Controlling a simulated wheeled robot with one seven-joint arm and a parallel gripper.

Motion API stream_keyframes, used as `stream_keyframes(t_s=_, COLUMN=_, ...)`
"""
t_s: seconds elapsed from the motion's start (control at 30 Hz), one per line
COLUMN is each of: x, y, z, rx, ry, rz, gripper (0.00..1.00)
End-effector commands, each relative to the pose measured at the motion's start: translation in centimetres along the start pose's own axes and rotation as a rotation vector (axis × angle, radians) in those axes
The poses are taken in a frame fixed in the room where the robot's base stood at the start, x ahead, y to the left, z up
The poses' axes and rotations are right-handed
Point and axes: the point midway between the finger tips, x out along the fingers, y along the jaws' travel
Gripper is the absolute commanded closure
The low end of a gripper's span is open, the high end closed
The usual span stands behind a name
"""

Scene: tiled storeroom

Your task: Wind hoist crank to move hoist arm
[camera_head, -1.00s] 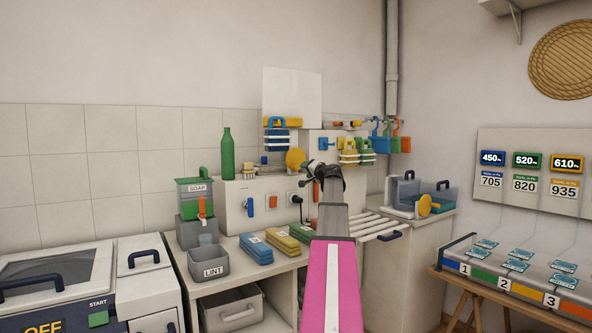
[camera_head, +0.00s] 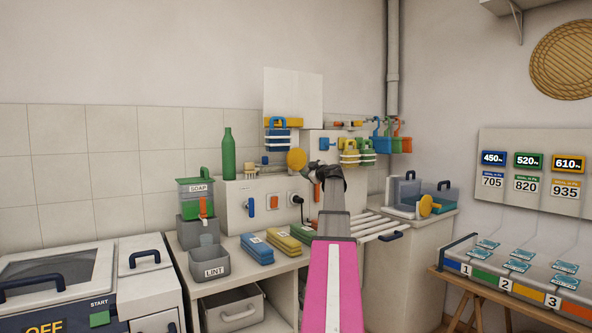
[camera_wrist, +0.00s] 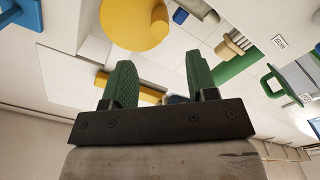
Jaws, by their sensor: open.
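A round yellow disc, which looks like the hoist crank (camera_head: 297,159), stands on top of the white cabinet.
A green bottle (camera_head: 228,153) and a brush (camera_head: 250,171) stand left of the disc. Yellow and green baskets (camera_head: 349,154) hang on the right. A rack of white bars (camera_head: 372,225) lies beside my arm.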

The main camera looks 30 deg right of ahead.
Motion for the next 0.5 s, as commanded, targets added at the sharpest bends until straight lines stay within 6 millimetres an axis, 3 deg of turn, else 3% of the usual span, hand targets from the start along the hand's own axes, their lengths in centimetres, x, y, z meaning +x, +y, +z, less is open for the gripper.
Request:
stream_keyframes(t_s=0.27, x=2.3, y=0.1, z=0.0, rx=-0.003, ry=0.001, rz=-0.001, gripper=0.47)
stream_keyframes(t_s=0.5, x=6.4, y=0.2, z=0.0, rx=-0.002, ry=0.001, rz=0.0, gripper=0.47)
